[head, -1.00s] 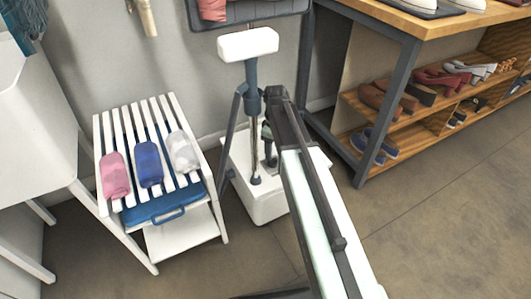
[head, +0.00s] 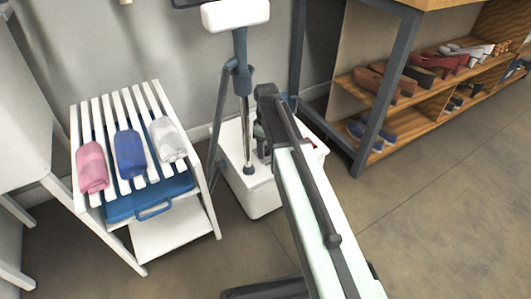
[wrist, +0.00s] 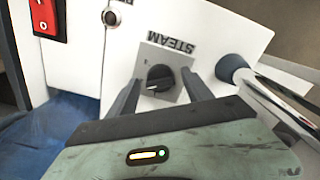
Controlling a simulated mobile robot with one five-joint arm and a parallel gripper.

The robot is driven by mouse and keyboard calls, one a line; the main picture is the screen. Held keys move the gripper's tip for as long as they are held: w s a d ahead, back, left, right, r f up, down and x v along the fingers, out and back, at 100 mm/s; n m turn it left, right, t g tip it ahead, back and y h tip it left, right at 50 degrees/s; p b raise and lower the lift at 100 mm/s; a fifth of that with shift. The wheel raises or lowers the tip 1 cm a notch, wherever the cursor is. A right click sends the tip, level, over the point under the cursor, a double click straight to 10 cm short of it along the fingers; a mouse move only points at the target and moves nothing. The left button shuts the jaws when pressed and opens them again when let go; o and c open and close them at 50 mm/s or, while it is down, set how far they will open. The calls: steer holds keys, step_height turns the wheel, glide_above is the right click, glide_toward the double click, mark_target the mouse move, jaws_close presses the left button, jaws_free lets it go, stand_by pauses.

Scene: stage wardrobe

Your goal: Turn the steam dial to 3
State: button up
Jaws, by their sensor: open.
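The steam dial (wrist: 159,74) is a dark round knob on a grey plate marked STEAM, which appears upside down in the wrist view. A white pointer mark on the knob points to the lower left; the scale figures are too small to read. My gripper (wrist: 160,82) is open, with one finger on each side of the knob; I cannot tell whether they touch it. The dial sits on the white steamer base (head: 251,195), which stands on the floor in the head view. My arm hides part of that base and the dial there.
A red switch (wrist: 47,16) is near the dial. The steamer's pole (head: 245,120) rises to a white head (head: 235,15). A slatted stool (head: 143,268) with rolled cloths stands left, a shoe rack (head: 383,105) right. Floor at the lower right is clear.

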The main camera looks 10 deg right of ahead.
jaws_close()
steer(key=shift+m, duration=0.4)
steer(key=m, duration=1.1)
stand_by(0.6)
jaws_free()
